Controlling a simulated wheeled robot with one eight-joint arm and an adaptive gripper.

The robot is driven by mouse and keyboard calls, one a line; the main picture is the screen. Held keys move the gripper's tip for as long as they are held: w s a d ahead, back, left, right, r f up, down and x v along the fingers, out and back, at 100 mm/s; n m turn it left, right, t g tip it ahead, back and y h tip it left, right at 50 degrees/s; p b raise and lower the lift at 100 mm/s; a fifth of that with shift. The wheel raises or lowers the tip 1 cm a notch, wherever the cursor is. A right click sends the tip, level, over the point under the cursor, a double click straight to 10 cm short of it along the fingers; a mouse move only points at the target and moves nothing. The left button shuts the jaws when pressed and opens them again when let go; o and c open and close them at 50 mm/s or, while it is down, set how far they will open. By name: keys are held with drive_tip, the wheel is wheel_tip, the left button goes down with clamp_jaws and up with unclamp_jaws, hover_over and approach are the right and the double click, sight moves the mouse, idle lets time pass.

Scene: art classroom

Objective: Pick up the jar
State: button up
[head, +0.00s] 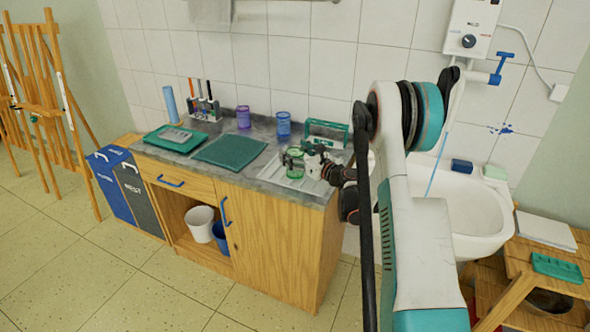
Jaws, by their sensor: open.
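A green see-through jar (294,162) stands upright on the right part of the counter (250,177), on a pale patch near the front edge. My gripper (304,160) is open right beside the jar's right side and hides part of it. At this size I cannot tell whether the fingers are around the jar or only next to it. A purple jar (243,117) and a blue jar (284,124) stand farther back against the tiled wall, apart from my gripper.
A teal rack (327,133) stands behind my gripper. A green mat (230,151), a green tray (160,143) and a tool holder (204,110) are to the left. A white sink (470,215) is at the right, partly behind my arm. Open floor lies in front.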

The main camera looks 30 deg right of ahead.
drive_tip(key=c, duration=1.4)
drive_tip(key=shift+o, duration=0.2)
drive_tip(key=shift+r, duration=0.1)
